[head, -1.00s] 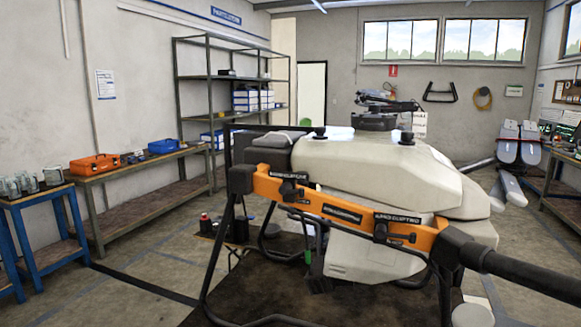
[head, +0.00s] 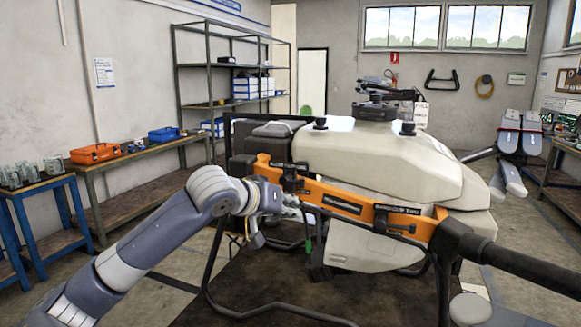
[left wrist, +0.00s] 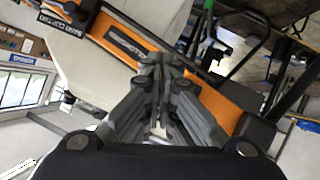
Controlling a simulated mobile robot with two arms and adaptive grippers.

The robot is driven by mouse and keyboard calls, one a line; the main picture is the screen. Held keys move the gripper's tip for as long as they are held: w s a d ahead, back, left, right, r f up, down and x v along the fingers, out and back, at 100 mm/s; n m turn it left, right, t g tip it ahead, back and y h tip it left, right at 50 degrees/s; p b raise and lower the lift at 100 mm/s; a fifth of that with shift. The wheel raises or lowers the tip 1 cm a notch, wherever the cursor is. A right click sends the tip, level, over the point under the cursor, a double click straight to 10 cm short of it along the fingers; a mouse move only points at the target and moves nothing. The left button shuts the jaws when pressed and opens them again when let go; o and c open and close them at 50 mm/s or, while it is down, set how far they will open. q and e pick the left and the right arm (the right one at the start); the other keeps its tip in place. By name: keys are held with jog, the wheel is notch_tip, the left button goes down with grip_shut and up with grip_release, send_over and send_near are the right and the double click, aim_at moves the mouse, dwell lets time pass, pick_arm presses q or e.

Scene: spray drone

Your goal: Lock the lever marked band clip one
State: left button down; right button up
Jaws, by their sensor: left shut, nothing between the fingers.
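The drone's orange band (head: 340,203) crosses the front of its pale body. My left gripper (head: 292,206) is at the band just below the left clip. In the left wrist view its fingers (left wrist: 161,62) are together and empty, in front of the orange band (left wrist: 215,95). Whether they touch the clip I cannot tell.
A black drone arm (head: 520,268) juts out at the right. Black landing legs (head: 215,265) stand below the band. A bench with an orange toolbox (head: 95,153) and shelves (head: 205,85) line the left wall. Open floor lies at front left.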

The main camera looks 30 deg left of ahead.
pick_arm(q)
jog(key=s+a+r+n+t, duration=0.2)
jog(key=a+r, duration=0.4)
jog(key=r, duration=0.7)
jog(key=shift+s+a+n+y, duration=0.2)
jog(key=shift+s+n+y, duration=0.1)
jog(key=shift+n+y, duration=0.15)
jog(key=shift+w, duration=0.15)
jog(key=w+d+f+p, duration=0.2)
jog(key=w+f+p, duration=0.3)
jog(key=w, duration=0.4)
jog(key=shift+w+f, duration=0.2)
jog(key=shift+f, duration=0.4)
jog(key=shift+s, duration=0.15)
